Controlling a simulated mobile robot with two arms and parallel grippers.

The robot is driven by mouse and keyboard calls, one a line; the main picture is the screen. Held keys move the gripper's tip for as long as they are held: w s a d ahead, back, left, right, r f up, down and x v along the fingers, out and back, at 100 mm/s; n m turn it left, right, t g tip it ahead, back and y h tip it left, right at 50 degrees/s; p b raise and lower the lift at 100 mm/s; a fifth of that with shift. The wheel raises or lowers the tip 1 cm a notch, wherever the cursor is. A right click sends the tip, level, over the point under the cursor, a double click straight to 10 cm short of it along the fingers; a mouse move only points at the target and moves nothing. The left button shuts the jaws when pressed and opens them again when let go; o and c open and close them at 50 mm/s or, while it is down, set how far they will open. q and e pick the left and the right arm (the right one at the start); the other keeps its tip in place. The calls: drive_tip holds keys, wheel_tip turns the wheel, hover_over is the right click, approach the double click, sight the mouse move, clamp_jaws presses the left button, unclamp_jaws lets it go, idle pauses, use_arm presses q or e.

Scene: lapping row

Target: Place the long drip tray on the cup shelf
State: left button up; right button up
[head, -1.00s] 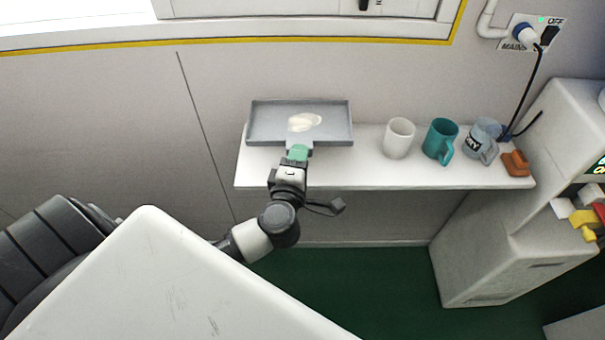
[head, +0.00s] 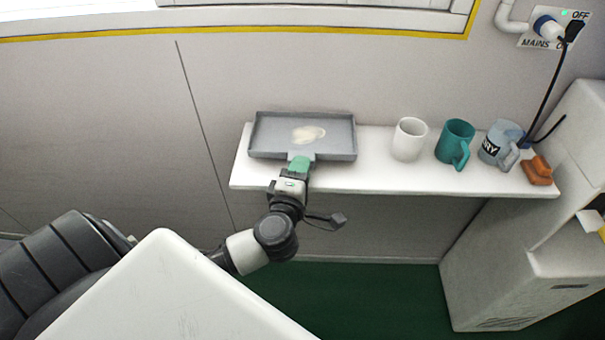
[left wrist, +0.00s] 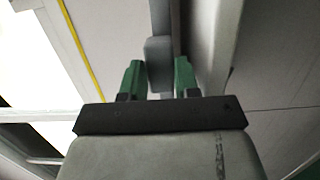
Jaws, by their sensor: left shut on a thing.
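The long drip tray (head: 270,134) is a shallow grey rectangle with a pale stain on its floor. It is over the left end of the white cup shelf (head: 370,178) in the head view. I cannot tell whether it rests on the shelf or hangs just above it. My left gripper (head: 300,165) is shut on the tray's near-side tab. In the left wrist view the two green fingers stand either side of the grey tab (left wrist: 158,62). My right gripper is not in view.
A white mug (head: 409,140), a teal mug (head: 455,143) and a grey-blue lettered mug (head: 497,143) stand right of the tray. An orange-brown item (head: 537,170) lies at the shelf's right end, beside a pale machine (head: 530,240). A mains plug (head: 549,28) and cable are on the wall.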

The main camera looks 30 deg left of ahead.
use_arm(q)
drive_tip(key=shift+s, duration=0.15)
drive_tip(key=shift+f, duration=0.55)
drive_tip(key=o, duration=0.9)
drive_tip(key=shift+o, duration=0.3)
drive_tip(key=shift+f, duration=0.1)
drive_tip(key=shift+s+f, duration=0.1)
